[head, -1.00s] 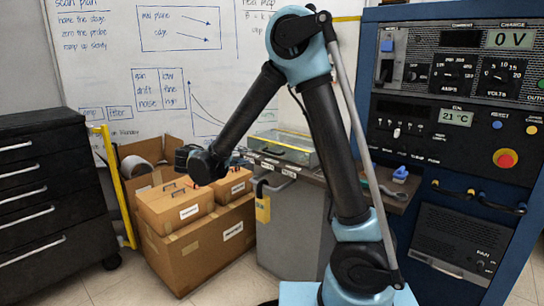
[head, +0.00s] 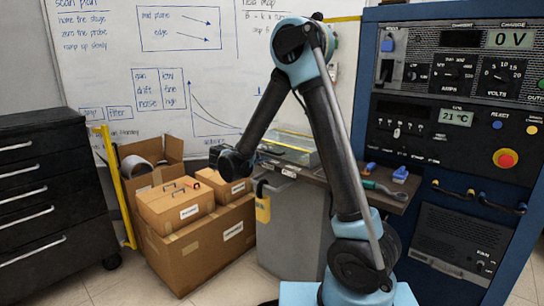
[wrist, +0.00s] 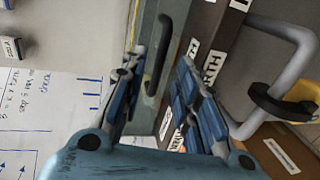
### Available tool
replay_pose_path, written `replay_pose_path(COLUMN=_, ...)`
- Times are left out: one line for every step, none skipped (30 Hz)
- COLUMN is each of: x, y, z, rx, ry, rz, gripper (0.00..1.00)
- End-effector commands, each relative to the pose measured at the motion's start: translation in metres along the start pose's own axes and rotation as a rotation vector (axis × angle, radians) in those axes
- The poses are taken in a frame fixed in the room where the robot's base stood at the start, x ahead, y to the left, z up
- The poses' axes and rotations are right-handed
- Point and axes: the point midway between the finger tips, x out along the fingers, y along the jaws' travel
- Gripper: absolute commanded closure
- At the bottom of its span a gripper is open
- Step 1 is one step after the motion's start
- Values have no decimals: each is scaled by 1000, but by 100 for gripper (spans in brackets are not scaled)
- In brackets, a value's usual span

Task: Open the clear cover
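The clear cover (head: 292,149) is a low see-through lid with a yellow strip on the bench in the head view, and it looks closed. In the wrist view a dark handle (wrist: 158,55) stands on a grey-green edge, apparently the cover's. My gripper (wrist: 160,72) has two blue-padded fingers spread apart, one on each side of the handle. The handle's lower end lies near the gap between the fingertips; I cannot tell if they touch it.
A yellow padlock (head: 263,208) hangs below the bench front, near a grey bar (wrist: 290,35). Cardboard boxes (head: 190,235) stand left of the bench. A blue power cabinet (head: 450,150) is at the right. Tools (head: 385,188) lie on the bench's right end.

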Motion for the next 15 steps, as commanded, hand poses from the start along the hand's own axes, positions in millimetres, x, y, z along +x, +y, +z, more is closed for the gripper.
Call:
replay_pose_path(x=8, y=0, z=1, rx=0, ry=-3, rz=0, gripper=71)
replay_pose_path(x=12, y=0, z=1, rx=0, ry=-3, rz=0, gripper=71)
replay_pose_path(x=17, y=0, z=0, rx=0, ry=-2, rz=0, gripper=71)
replay_pose_path(x=20, y=0, z=0, rx=0, ry=-2, rz=0, gripper=71)
replay_pose_path(x=23, y=0, z=0, rx=0, ry=-2, rz=0, gripper=71)
replay_pose_path(x=26, y=0, z=0, rx=0, ry=-2, rz=0, gripper=71)
replay_pose_path(x=28, y=0, z=0, rx=0, ry=-2, rz=0, gripper=71)
replay_pose_path(x=30, y=0, z=0, rx=0, ry=-1, rz=0, gripper=71)
replay_pose_path(x=32, y=0, z=0, rx=1, ry=-1, rz=0, gripper=71)
replay_pose_path(x=33, y=0, z=0, rx=0, ry=0, rz=0, gripper=71)
replay_pose_path(x=34, y=0, z=0, rx=0, ry=0, rz=0, gripper=71)
replay_pose_path(x=34, y=0, z=0, rx=0, ry=0, rz=0, gripper=71)
replay_pose_path(x=34, y=0, z=0, rx=0, ry=0, rz=0, gripper=71)
replay_pose_path(x=35, y=0, z=0, rx=0, ry=0, rz=0, gripper=71)
replay_pose_path(x=35, y=0, z=0, rx=0, ry=0, rz=0, gripper=71)
